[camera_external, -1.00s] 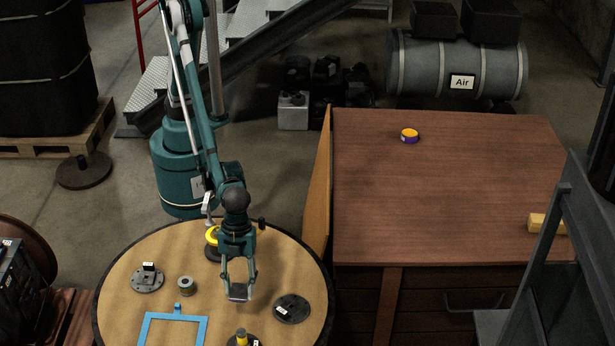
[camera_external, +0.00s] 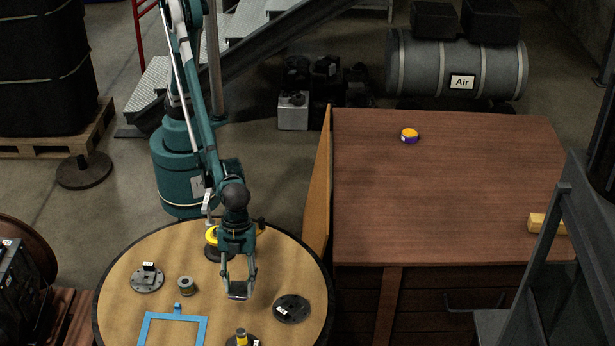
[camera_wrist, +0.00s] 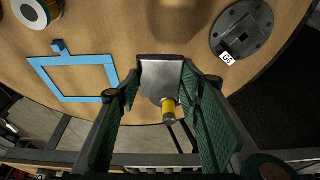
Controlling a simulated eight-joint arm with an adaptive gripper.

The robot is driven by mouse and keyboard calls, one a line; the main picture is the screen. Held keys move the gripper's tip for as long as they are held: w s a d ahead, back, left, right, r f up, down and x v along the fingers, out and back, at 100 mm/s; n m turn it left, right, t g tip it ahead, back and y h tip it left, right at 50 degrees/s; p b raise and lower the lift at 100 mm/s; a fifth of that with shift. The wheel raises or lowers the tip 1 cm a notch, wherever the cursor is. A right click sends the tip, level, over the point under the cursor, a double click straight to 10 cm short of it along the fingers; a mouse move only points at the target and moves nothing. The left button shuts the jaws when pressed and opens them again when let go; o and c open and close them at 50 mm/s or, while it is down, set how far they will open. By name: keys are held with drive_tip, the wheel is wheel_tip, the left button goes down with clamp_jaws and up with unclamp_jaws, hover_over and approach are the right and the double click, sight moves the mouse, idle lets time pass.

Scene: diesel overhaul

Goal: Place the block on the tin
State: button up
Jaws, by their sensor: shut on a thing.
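A small grey-faced block (camera_external: 238,291) with a dark edge is between the fingertips of my gripper (camera_external: 239,284), above the right half of the round table. In the wrist view the block (camera_wrist: 161,74) sits between the green finger pads of my gripper (camera_wrist: 162,82), which is shut on it. The tin is not in the wrist view.
The round table (camera_external: 130,310) holds a blue frame (camera_external: 148,317), a small can (camera_external: 186,286), a dark flange (camera_external: 291,309) and a yellow post (camera_external: 241,338). The wooden chest (camera_external: 440,190) has a raised orange-brown board (camera_external: 319,190) on its left. A yellow block (camera_external: 541,223) lies at its right; its middle is clear.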

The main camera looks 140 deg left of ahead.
drive_tip(key=shift+a, duration=0.1)
drive_tip(key=w+a+n, duration=0.1)
drive_tip(key=w+a, duration=0.2)
drive_tip(key=a, duration=0.5)
drive_tip(key=w+a+n, duration=0.1)
drive_tip(key=w+a, duration=0.3)
drive_tip(key=a, duration=0.3)
drive_tip(key=w+a+r+n+t+y, duration=0.15)
drive_tip(key=a+n, duration=0.35)
drive_tip(key=a, duration=4.3)
drive_tip(key=s+a+n, duration=0.1)
drive_tip(key=s+a, duration=0.3)
drive_tip(key=a, duration=0.7)
drive_tip(key=s+a+n+y, duration=0.1)
drive_tip(key=s+a, duration=0.3)
drive_tip(key=a, duration=0.6)
drive_tip(key=s+a+n, duration=0.2)
drive_tip(key=s+a, duration=0.3)
drive_tip(key=a, duration=0.6)
drive_tip(key=s+a+n+y+p, duration=0.1)
drive_tip(key=s+a+n, duration=0.2)
drive_tip(key=s+a, duration=2)
drive_tip(key=shift+s+a+r+g, duration=0.25)
drive_tip(key=shift+s+a+g, duration=0.15)
drive_tip(key=shift+a, duration=0.4)
